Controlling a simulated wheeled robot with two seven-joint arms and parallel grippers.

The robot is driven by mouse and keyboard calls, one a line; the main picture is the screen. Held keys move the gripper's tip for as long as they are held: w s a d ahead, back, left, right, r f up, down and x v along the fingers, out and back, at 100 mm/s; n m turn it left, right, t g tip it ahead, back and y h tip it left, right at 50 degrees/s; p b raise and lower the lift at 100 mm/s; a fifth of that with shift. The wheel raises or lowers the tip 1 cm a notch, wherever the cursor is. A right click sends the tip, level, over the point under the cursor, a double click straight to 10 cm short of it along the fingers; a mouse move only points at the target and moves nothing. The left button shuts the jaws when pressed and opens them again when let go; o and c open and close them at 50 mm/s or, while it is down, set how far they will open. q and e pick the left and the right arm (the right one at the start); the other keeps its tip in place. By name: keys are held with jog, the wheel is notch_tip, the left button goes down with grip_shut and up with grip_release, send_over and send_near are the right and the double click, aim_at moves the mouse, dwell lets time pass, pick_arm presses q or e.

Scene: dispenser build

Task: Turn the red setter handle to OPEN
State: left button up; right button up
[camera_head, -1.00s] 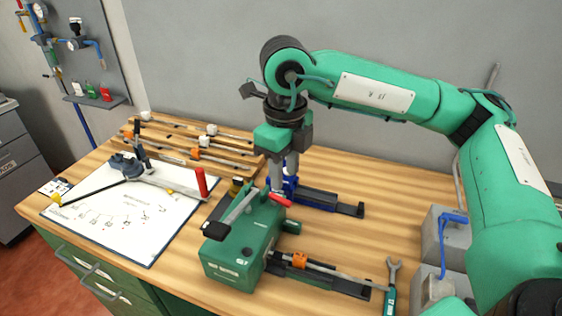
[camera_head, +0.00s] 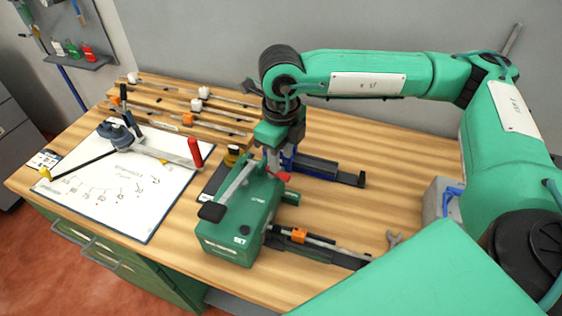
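The green setter box (camera_head: 245,222) stands on the wooden bench. A grey lever with a black knob (camera_head: 212,212) lies across its top. A small red handle (camera_head: 279,177) shows at the box's far right top edge. My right gripper (camera_head: 274,162) points down at the far side of the box, close to the red handle. The fingertips are partly hidden, so I cannot tell whether they touch the handle or are open or shut. My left gripper is not in view.
Left of the box lies a white dial board (camera_head: 120,195) with a pivoting arm and an upright red grip (camera_head: 195,152). Wooden racks (camera_head: 185,105) stand behind.

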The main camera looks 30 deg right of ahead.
aim_at(281, 173)
notch_tip(281, 173, down, 4)
jog(key=shift+r+p, duration=0.25)
jog(key=shift+p, duration=0.05)
jog(key=shift+f, duration=0.4)
jog(key=shift+c, duration=0.5)
